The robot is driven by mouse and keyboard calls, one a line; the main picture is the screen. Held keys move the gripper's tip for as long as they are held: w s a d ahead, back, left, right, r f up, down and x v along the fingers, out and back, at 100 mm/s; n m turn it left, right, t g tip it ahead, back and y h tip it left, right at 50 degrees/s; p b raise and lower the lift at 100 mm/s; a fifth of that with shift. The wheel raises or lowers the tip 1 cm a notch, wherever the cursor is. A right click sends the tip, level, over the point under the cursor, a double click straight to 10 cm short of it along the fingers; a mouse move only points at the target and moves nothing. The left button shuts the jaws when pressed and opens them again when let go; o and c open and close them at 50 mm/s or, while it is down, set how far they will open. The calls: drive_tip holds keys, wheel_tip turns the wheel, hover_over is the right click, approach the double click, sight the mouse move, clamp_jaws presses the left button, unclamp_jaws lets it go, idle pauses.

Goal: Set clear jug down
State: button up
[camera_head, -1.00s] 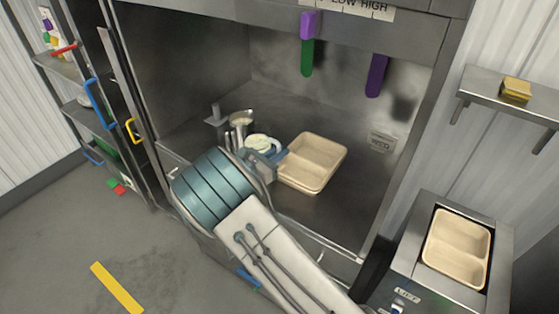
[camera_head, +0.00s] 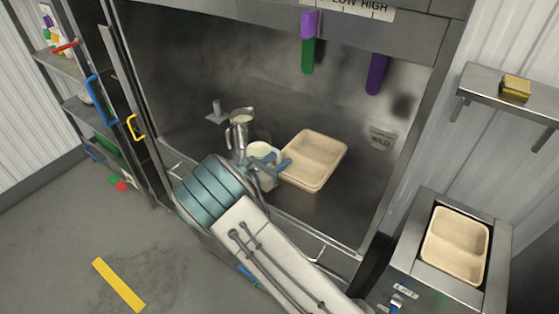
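The clear jug (camera_head: 261,151) with pale contents is upright inside the metal cabinet, just left of the cream two-compartment tray (camera_head: 341,146). My gripper (camera_head: 273,163) is at the jug's near right side, with blue-grey fingers against it. It appears shut on the jug, though the exact contact is small and partly hidden. My wrist hides the jug's lower part, so I cannot tell whether its base touches the cabinet floor. A metal jug (camera_head: 240,134) with pale contents stands just behind and left of the clear jug.
The cabinet floor (camera_head: 325,215) is clear in front of and right of the tray. Another cream tray (camera_head: 456,245) sits in the stand at right. Green and purple strips (camera_head: 376,75) hang overhead. A shelf (camera_head: 520,97) holds a yellow sponge-like block (camera_head: 516,88).

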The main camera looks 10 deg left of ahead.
drive_tip(key=shift+s, duration=0.1)
drive_tip(key=b+v, duration=0.3)
drive_tip(key=v, duration=0.9)
drive_tip(key=shift+b, duration=0.3)
drive_tip(key=shift+d, duration=0.1)
